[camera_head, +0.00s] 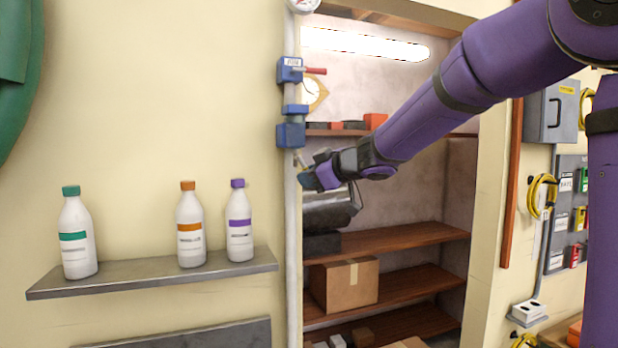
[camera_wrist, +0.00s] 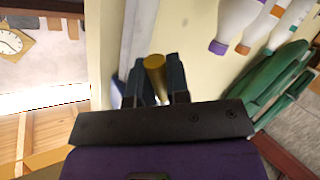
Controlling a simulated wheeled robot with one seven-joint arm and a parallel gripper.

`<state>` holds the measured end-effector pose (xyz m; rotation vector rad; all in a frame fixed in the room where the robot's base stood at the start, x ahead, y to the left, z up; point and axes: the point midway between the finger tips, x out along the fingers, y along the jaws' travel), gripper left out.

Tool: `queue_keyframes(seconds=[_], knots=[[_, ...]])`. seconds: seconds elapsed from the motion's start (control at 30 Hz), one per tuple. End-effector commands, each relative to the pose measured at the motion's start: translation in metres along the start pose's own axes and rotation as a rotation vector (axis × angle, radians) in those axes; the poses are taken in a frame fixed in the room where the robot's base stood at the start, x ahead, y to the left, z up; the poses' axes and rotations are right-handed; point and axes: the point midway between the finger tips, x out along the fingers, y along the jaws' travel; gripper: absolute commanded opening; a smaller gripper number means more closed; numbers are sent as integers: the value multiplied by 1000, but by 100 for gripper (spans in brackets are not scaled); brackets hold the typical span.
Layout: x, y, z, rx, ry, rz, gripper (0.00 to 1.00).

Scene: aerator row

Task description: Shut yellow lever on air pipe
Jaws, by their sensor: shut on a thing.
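The yellow lever (camera_wrist: 154,68) shows in the wrist view as a short round-ended bar between my gripper's fingers (camera_wrist: 156,80). My gripper is shut on it. In the head view my gripper (camera_head: 313,177) is just right of the grey vertical air pipe (camera_head: 291,220), below a blue fitting (camera_head: 290,135). There the lever is mostly hidden by the gripper, so its angle to the pipe is hard to tell. The pipe also shows in the wrist view (camera_wrist: 137,30), behind the fingers.
Higher on the pipe are a blue valve (camera_head: 289,70) with a red lever (camera_head: 316,71) and a gauge (camera_head: 303,4). A wall shelf (camera_head: 150,278) with three bottles stands left. Right of the pipe is a recess with wooden shelves (camera_head: 400,240) and a cardboard box (camera_head: 344,285).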

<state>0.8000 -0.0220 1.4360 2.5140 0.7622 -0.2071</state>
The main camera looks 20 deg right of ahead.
Motion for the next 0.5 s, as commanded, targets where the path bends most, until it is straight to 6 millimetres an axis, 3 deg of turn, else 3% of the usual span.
queue_keyframes(seconds=[0.03, 0.13, 0.5], knots=[[0, 0, 0, 1, -1, 0, 19], [0, 0, 0, 1, 0, 0, 41], [-5, 0, 0, 1, 1, 1, 41]])
